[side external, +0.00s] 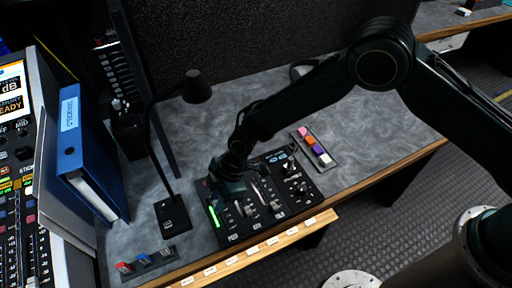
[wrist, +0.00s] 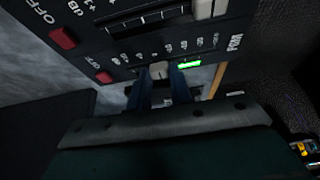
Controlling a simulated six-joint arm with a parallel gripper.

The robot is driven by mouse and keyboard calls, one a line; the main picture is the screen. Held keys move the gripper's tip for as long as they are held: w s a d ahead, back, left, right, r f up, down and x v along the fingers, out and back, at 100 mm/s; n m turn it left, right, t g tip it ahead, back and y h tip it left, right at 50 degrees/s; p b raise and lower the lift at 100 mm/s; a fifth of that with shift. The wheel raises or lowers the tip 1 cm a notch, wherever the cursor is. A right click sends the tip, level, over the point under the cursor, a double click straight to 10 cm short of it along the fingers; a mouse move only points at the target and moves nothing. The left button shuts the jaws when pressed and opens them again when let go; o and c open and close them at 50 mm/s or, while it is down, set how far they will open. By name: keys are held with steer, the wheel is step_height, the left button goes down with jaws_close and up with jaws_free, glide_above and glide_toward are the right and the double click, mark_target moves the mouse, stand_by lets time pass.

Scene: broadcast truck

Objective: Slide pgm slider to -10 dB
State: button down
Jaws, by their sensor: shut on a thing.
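The black slider panel (side external: 262,226) lies on the grey desk near its wooden front edge. My gripper (side external: 230,193) is over the panel's left part, and its body hides the fingertips there. In the wrist view my gripper (wrist: 162,86) has its two dark blue fingers on either side of the light pgm slider knob (wrist: 158,70), shut on it. The PGM label (wrist: 235,42) is to the right, and a lit green bar (wrist: 190,64) is just right of the fingers. The exact dB mark at the knob is too small and partly hidden to read.
A neighbouring white slider cap (wrist: 204,9) and red buttons (wrist: 62,38) are close to my fingers. A strip of coloured pieces (side external: 315,148) lies right of the panel. Bare desk lies farther right.

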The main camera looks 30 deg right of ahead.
steer(key=shift+s, duration=0.8)
steer(key=c, duration=1.5)
jaws_free()
steer(key=v, duration=1.4)
steer(key=shift+f, duration=0.1)
steer(key=shift+d, duration=0.1)
